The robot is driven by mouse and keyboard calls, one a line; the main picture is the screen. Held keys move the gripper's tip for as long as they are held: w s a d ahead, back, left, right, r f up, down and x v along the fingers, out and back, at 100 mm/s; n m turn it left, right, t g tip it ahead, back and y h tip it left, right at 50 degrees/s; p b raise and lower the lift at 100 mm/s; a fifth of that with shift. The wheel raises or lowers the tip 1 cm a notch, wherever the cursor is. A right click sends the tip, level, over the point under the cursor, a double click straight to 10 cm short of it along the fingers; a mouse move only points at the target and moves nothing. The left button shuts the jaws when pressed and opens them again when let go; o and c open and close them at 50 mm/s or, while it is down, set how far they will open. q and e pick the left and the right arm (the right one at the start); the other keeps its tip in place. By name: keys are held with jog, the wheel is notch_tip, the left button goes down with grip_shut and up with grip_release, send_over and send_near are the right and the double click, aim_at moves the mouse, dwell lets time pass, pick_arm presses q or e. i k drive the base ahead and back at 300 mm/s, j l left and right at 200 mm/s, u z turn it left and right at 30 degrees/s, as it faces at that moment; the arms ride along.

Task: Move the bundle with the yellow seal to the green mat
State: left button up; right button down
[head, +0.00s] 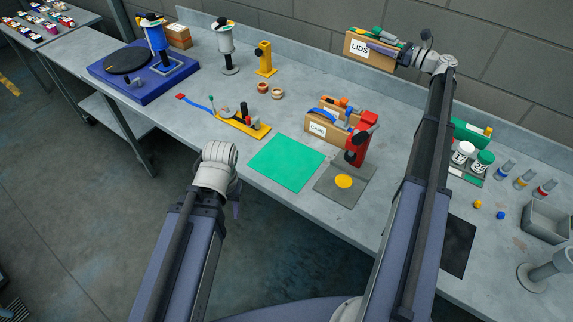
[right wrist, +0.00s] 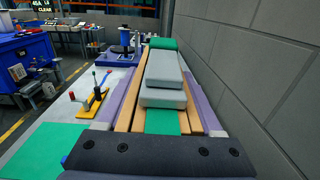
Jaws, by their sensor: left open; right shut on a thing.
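The green mat (head: 287,163) lies bare at the table's front edge, in the middle of the head view. No bundle with a yellow seal can be made out clearly.
A red press (head: 362,138) stands beside a dark mat with a yellow disc (head: 343,181). Bottles, white jars and a grey bin (head: 548,222) are at right.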

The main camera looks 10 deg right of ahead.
aim_at(288, 160)
jog(key=k+j+z, duration=0.2)
jog(key=k+j, duration=0.2)
jog(key=k+j+z, duration=0.25)
jog(key=k, duration=0.25)
